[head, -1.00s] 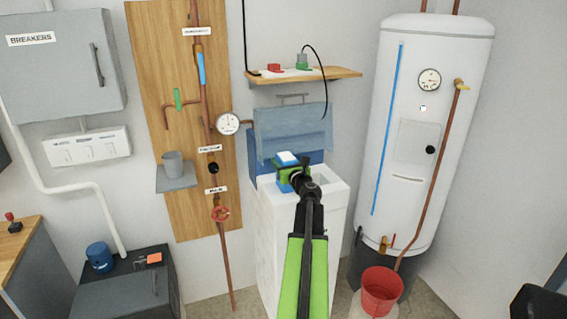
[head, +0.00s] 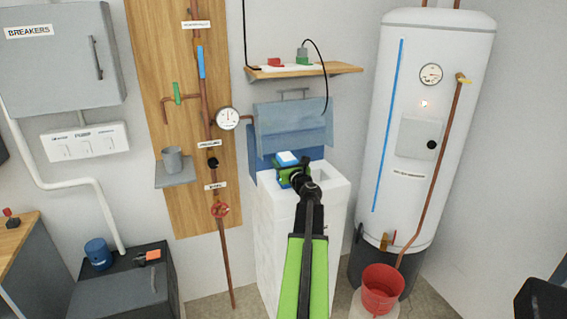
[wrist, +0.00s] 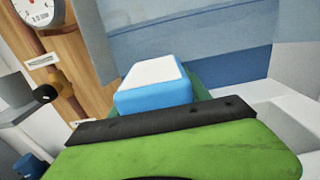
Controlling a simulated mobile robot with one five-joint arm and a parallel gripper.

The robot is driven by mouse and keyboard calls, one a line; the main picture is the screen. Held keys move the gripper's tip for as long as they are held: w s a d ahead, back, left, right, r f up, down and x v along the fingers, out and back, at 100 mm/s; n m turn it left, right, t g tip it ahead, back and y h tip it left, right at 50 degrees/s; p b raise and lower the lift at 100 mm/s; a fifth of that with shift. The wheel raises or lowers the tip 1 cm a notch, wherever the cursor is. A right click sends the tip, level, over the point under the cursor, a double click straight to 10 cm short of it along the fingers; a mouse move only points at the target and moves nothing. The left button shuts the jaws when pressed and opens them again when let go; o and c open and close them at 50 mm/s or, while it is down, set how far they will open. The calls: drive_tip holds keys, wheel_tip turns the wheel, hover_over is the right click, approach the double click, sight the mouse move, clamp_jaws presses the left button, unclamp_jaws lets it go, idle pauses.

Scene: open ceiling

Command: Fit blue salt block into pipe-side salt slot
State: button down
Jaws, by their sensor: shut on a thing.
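A blue salt block with a white top (head: 287,158) is held by my gripper (head: 292,172) above the left, pipe-side part of the white cabinet's top. In the wrist view the block (wrist: 152,88) shows beyond the green and black gripper parts (wrist: 165,130), its white face up. My gripper is shut on it. The white cabinet (head: 275,240) has an open square slot in the right part of its top. The pipe-side slot is hidden behind the block and gripper, so I cannot tell whether the block is inside it.
A raised blue lid or cover (head: 292,128) stands behind the cabinet. A wooden shelf (head: 335,70) is above it. The pipe board with its gauge (head: 227,118) is at left. The white tank (head: 405,165) and red bucket (head: 381,290) are at right.

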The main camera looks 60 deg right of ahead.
drive_tip(key=shift+f+b, duration=1.45)
drive_tip(key=shift+f, duration=0.05)
drive_tip(key=shift+c, duration=2.2)
unclamp_jaws()
